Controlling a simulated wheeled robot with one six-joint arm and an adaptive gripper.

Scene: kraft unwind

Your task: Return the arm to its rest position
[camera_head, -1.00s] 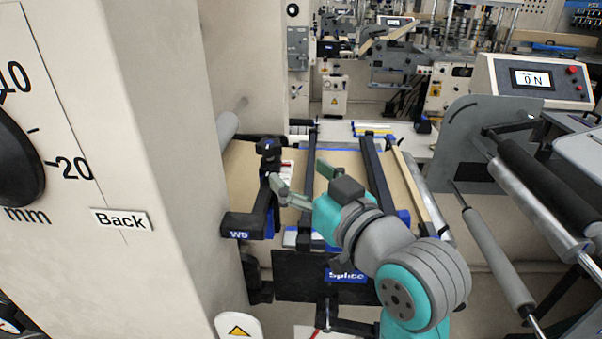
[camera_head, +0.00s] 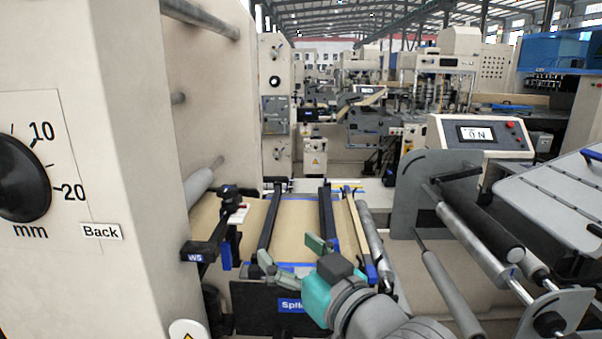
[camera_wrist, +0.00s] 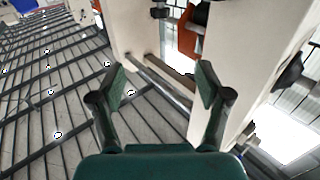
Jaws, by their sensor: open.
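My gripper (camera_head: 290,256) is in the lower middle of the head view, over the front part of the splice table with its brown kraft sheet (camera_head: 290,222). Its two fingers are apart, with nothing between them. In the wrist view my gripper (camera_wrist: 162,88) also shows its green-padded fingers spread wide and empty. Behind them are a pale machine wall and a slatted grey surface. My arm bends at the bottom of the head view, its lower links cut off by the frame edge.
A black clamp arm labelled W5 (camera_head: 205,250) stands left of my gripper. A black Splice panel (camera_head: 258,308) is below it. A cream machine column (camera_head: 130,150) with a dial fills the left. Rollers (camera_head: 480,240) and a display box (camera_head: 482,138) stand at right.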

